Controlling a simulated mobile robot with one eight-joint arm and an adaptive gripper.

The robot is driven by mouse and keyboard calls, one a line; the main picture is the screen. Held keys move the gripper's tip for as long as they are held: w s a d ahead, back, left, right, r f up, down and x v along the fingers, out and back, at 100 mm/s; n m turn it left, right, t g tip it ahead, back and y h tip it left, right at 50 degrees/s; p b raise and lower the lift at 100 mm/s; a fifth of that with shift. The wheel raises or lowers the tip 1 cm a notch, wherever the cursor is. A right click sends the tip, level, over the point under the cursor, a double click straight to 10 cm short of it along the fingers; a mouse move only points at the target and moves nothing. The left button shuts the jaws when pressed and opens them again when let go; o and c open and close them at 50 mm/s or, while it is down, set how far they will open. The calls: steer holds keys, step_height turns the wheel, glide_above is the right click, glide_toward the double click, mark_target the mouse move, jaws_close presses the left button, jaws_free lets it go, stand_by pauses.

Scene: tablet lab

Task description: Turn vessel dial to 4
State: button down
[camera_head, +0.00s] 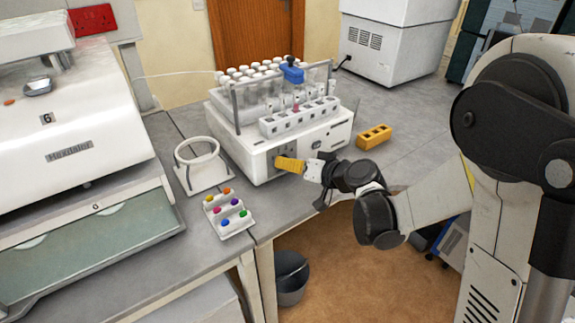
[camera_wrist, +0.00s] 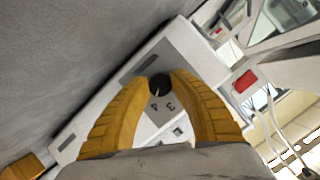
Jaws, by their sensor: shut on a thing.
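The vessel dial (camera_wrist: 159,84) is a small round black knob with a white pointer mark, on the front panel of the white vessel machine (camera_head: 246,165). In the wrist view the numerals 3 and 4 show on the panel beside the knob. My gripper (camera_wrist: 160,83) has its two yellow ribbed fingers around the knob, one on each side, shut on it. In the head view my gripper (camera_head: 277,163) is at the machine's front panel, and its yellow fingers hide the knob there.
A rack of white-capped vessels (camera_head: 258,75) tops the machine. A white ring stand (camera_head: 204,178) and a tray of coloured pieces (camera_head: 228,212) stand left of it. A yellow block (camera_head: 373,137) lies to its right. The bench front edge is close below my gripper.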

stand_by(0.4)
steer(key=c, duration=1.1)
jaws_free()
steer(key=shift+a, duration=0.1)
steer(key=v, duration=1.2)
steer(key=shift+f, duration=0.1)
